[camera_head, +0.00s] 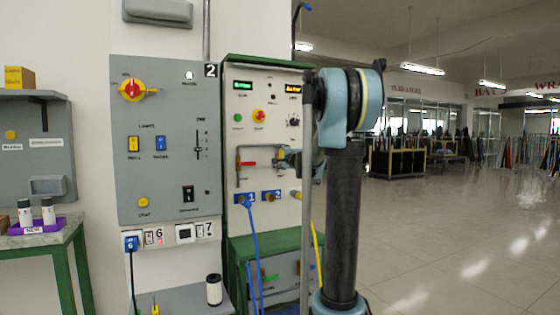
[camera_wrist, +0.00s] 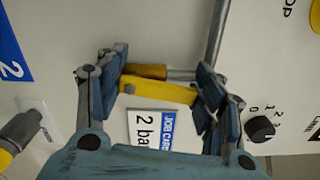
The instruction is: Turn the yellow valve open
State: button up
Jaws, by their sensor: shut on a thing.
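The yellow valve's lever (camera_wrist: 158,91) lies between my gripper's two fingers in the wrist view. My gripper (camera_wrist: 160,87) is shut on the lever, with a finger at each end. The lever runs nearly along the grey pipe (camera_wrist: 181,75) behind it, slightly tilted. A brass-coloured valve body (camera_wrist: 146,71) shows beside the lever. In the head view my gripper (camera_head: 284,157) is at the right side of the pipe loop on the white panel (camera_head: 262,92).
A red-handled valve (camera_head: 246,163) sits on the loop's left side. Below are blue number plates (camera_head: 252,197) and a blue hose (camera_head: 254,250). A job card (camera_wrist: 150,131) and a knob (camera_wrist: 260,128) are near my fingers. Open floor (camera_head: 450,225) lies right.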

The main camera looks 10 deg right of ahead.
jog(key=shift+s+a+f+n, duration=0.2)
jog(key=shift+a+n, duration=0.1)
jog(key=shift+n, duration=0.7)
jog(key=o, duration=1.1)
jog(key=shift+s+d, duration=0.15)
jog(key=shift+s, duration=0.25)
jog(key=v, duration=1.1)
